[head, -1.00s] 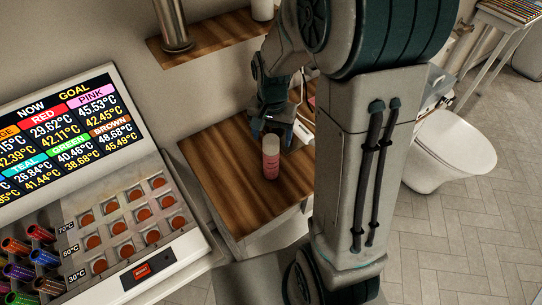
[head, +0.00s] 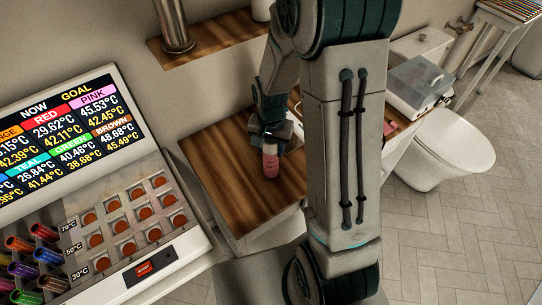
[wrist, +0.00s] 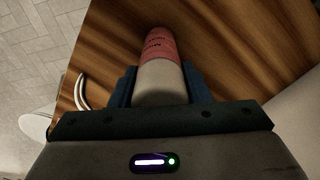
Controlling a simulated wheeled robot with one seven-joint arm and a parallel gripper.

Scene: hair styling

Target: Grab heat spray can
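The heat spray can (head: 271,161) is pink with a pale cap and stands upright on the wooden cabinet top. My gripper (head: 270,140) is at the can's upper part in the head view. In the wrist view the can (wrist: 159,48) lies between the two dark fingers of my gripper (wrist: 160,88), with the pale cap between them. The fingers are apart on either side of the cap. Whether they touch it is hard to tell.
A console with a temperature display (head: 60,140) and buttons stands at left. A wooden shelf (head: 215,37) is above on the wall. A toilet (head: 455,150) is at right.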

